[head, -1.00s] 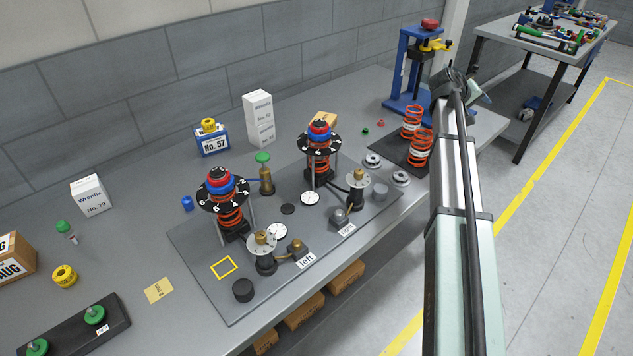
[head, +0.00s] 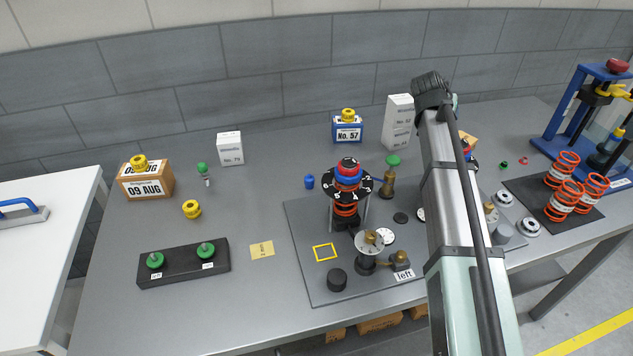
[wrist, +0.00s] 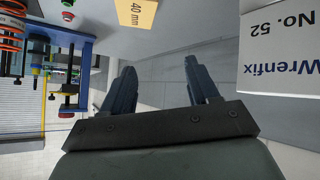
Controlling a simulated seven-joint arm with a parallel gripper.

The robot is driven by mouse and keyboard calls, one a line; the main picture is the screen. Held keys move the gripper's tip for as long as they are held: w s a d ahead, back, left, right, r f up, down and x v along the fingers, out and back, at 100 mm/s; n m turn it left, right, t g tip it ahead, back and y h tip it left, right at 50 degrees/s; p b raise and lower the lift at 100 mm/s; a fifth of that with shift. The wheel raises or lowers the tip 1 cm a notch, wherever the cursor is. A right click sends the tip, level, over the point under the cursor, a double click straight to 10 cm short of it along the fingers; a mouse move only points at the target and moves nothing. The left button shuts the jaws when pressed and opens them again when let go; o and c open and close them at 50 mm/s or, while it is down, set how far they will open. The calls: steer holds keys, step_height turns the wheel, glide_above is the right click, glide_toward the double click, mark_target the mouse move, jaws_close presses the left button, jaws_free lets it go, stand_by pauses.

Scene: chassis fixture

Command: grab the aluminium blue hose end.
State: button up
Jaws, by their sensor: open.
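A small blue piece (head: 309,182) stands on the bench at the back left edge of the grey plate, left of the left spring unit (head: 346,205). It may be the blue hose end; it is too small to tell its metal or shape. It does not show in the wrist view. In the wrist view my gripper (wrist: 158,88) is open, with nothing between its two dark fingers. In the head view my arm's dark end is up by the stacked white boxes, well right of the blue piece. The fingers cannot be made out there.
White boxes (head: 398,120) stand near my arm's end; a Wrenfix No. 52 box (wrist: 280,48) is close in the wrist view. My arm hides the right spring unit. Bench left of the plate is partly clear.

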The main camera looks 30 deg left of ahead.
steer(key=s+a+g+y, duration=0.2)
steer(key=s+a, duration=1.3)
steer(key=s, duration=0.1)
steer(key=n+g+y, duration=0.1)
steer(key=g, duration=0.1)
glide_toward(310, 177)
steer(key=x, duration=0.4)
steer(key=shift+s+f, duration=0.1)
steer(key=shift+f, duration=0.4)
steer(key=shift+w+x, duration=0.25)
steer(key=shift+x, duration=2.45)
steer(key=shift+r, duration=0.15)
jaws_close()
steer(key=shift+r, duration=0.1)
